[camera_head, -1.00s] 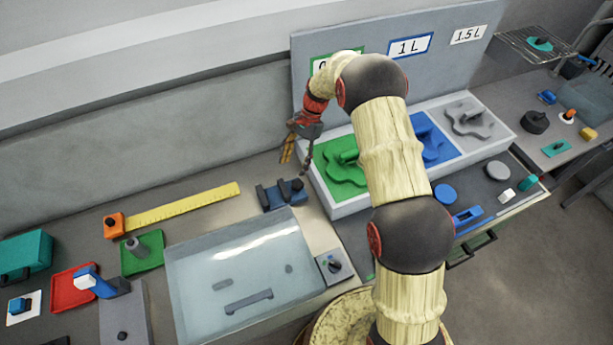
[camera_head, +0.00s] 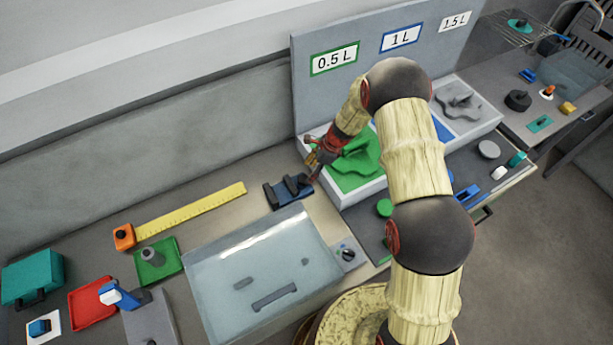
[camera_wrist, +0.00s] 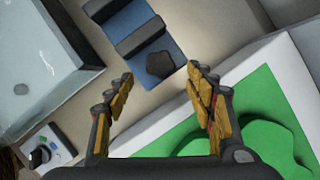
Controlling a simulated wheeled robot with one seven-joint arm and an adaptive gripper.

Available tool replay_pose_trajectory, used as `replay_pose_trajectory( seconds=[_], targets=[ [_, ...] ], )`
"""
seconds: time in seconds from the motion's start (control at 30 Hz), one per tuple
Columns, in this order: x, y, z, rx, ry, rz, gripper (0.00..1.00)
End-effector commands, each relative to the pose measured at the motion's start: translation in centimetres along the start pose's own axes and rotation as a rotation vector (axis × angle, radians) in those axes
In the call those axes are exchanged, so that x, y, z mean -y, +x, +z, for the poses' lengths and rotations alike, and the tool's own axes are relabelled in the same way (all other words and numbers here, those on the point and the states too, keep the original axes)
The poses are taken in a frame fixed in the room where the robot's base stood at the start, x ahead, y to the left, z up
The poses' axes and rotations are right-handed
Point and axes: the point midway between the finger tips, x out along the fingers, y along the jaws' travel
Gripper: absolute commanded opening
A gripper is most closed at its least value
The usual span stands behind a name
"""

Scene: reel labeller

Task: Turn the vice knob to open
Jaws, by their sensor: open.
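The blue vice (camera_head: 289,193) with its two dark jaws sits on the bench behind the clear-lidded box. In the wrist view the vice (camera_wrist: 146,30) is at the top, and its dark, lobed knob (camera_wrist: 160,64) is at its near end. My gripper (camera_head: 316,160) is over the left edge of the green section, just right of the vice. In the wrist view my gripper (camera_wrist: 160,78) is open and empty, with its fingers spread either side of the knob in the picture. No contact with the knob shows. The height gap is hard to judge.
The white sorting tray (camera_head: 358,200) with green, blue and grey sections stands close on the right of the vice. The glassy box (camera_head: 250,265) and a small knob panel (camera_head: 346,254) are in front. A yellow ruler (camera_head: 190,210) lies left.

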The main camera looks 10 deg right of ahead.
Motion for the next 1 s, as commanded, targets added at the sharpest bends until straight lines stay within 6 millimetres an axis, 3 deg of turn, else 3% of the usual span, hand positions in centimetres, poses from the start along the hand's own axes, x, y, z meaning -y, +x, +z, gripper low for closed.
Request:
replay_pose_trajectory(
  seconds=[0.2,0.4,0.7,1.0],
  targets=[
    [0.0,3.4,0.0,0.0,-0.002,0.002,0.54],
    [0.0,5.0,0.0,0.0,-0.003,0.001,0.54],
    [0.0,5.3,0.0,0.0,-0.003,0.0,0.54],
    [0.0,5.3,0.0,0.0,-0.003,0.0,0.38]
  ],
)
